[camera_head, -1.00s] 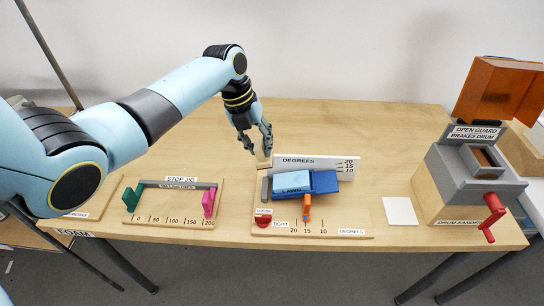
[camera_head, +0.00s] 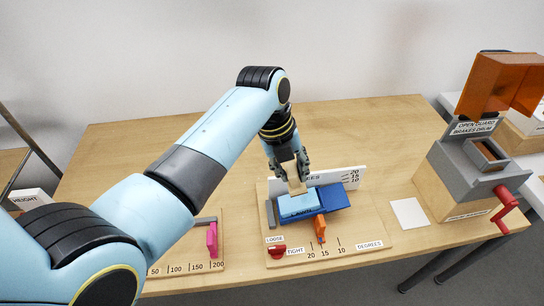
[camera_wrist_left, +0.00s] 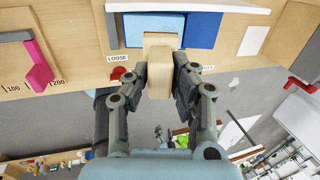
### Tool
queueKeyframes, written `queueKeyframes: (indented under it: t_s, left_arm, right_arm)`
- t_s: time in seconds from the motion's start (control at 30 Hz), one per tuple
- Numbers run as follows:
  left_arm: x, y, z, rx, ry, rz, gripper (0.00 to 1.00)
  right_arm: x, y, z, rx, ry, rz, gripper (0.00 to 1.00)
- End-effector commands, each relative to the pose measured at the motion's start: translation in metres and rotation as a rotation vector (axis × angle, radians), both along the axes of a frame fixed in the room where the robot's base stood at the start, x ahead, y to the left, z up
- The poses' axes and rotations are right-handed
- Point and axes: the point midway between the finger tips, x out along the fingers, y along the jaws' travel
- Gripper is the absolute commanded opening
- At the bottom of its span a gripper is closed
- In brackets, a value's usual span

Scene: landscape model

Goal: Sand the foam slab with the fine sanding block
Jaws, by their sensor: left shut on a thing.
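My left gripper (camera_head: 289,169) is shut on a tan sanding block (camera_head: 295,187). The light blue foam slab (camera_head: 298,207) lies on the darker blue tilting table (camera_head: 335,198) of the degrees jig. The block's lower end overlaps the slab's back edge in the head view; I cannot tell whether they touch. In the left wrist view, the block (camera_wrist_left: 160,66) sits between the fingers (camera_wrist_left: 160,80) and covers part of the slab (camera_wrist_left: 148,30). My right gripper is not in view.
An orange pointer (camera_head: 320,229) and red knob (camera_head: 277,251) are in front. A white square (camera_head: 409,213) and the drum sander (camera_head: 462,180) are to the right. The stop jig's pink stop (camera_head: 212,240) is left. The table's back is clear.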

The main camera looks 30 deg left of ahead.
Motion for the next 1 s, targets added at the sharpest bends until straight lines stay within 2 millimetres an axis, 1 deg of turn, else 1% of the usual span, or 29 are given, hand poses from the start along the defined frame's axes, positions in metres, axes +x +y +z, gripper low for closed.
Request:
queueKeyframes:
  t_s: [0.03, 0.1, 0.17, 0.23, 0.3, 0.43, 0.5, 0.6, 0.8, 1.0]
  left_arm:
    - [0.000, 0.000, -0.004, 0.002, 0.001, 0.000, 0.00]
    - [0.002, -0.001, -0.010, 0.002, 0.001, 0.000, 0.00]
    - [0.003, -0.002, -0.017, 0.002, 0.001, 0.000, 0.00]
    - [0.003, -0.004, -0.025, 0.003, 0.001, -0.001, 0.00]
    - [0.005, -0.006, -0.036, 0.002, -0.001, 0.000, 0.00]
    - [0.006, -0.008, -0.048, 0.003, -0.001, 0.000, 0.00]
    - [0.007, -0.009, -0.051, 0.003, -0.001, 0.000, 0.00]
    - [0.008, -0.009, -0.054, 0.002, -0.001, 0.000, 0.00]
    - [0.008, -0.010, -0.054, 0.002, -0.001, 0.001, 0.00]
    - [0.008, -0.010, -0.053, 0.002, -0.001, 0.001, 0.00]
  right_arm:
    - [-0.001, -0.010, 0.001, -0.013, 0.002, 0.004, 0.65]
    - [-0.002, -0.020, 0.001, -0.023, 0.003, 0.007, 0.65]
    - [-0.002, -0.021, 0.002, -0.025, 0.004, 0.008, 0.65]
    - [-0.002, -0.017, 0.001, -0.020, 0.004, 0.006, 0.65]
    - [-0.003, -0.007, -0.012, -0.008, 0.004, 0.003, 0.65]
    - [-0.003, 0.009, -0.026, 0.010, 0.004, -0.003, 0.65]
    - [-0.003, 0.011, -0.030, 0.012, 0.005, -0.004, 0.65]
    - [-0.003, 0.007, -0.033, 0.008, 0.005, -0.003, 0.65]
    - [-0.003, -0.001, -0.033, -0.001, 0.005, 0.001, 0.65]
    - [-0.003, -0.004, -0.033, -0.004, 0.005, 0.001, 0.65]
